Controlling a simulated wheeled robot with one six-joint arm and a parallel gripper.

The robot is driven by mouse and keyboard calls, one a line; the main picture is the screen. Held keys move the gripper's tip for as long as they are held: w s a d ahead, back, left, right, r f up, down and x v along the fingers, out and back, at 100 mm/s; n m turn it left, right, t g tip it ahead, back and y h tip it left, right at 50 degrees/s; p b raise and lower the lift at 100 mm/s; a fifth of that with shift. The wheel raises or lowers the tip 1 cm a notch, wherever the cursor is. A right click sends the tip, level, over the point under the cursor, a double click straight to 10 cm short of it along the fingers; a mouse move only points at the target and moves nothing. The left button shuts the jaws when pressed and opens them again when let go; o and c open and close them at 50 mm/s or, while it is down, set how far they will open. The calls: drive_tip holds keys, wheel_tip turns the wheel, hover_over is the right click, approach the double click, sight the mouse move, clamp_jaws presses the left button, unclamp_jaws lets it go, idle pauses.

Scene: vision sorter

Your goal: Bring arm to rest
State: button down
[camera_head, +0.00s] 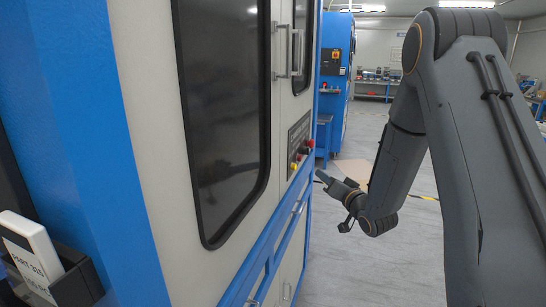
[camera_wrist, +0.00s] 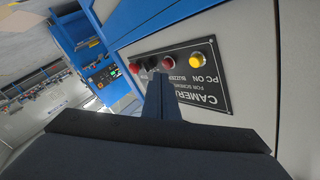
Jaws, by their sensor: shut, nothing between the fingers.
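My gripper (camera_head: 321,176) is at the end of my grey arm, which reaches down on the right side of the head view. Its fingers point left toward the front of the blue and white cabinet (camera_head: 147,150). In the wrist view the gripper (camera_wrist: 160,80) shows as narrow dark fingers held together, with nothing between them. A black control panel (camera_wrist: 183,77) with a yellow button (camera_wrist: 196,58), red buttons and a dark knob lies beyond the fingertips. I cannot tell whether the fingertips touch it. The panel also shows in the head view (camera_head: 299,143).
The cabinet has a dark window (camera_head: 222,110) and metal door handles (camera_head: 297,52). A white box (camera_head: 30,243) in a black holder stands at the lower left. Another blue machine (camera_head: 335,75) and a workbench (camera_head: 376,84) are farther back. The grey floor (camera_head: 345,270) beside the cabinet is clear.

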drive_tip(key=s+a+f+n+g+h, duration=0.1)
drive_tip(key=s+f+g+h, duration=0.2)
drive_tip(key=s+g, duration=0.5)
drive_tip(key=s+f+n+g+h, duration=0.1)
drive_tip(key=s+g, duration=0.7)
drive_tip(key=s, duration=2.2)
wheel_tip(320, 180, down, 3)
drive_tip(key=shift+a+r+n+h, duration=0.1)
drive_tip(key=shift+a+n+h, duration=0.3)
drive_tip(key=shift+h, duration=0.5)
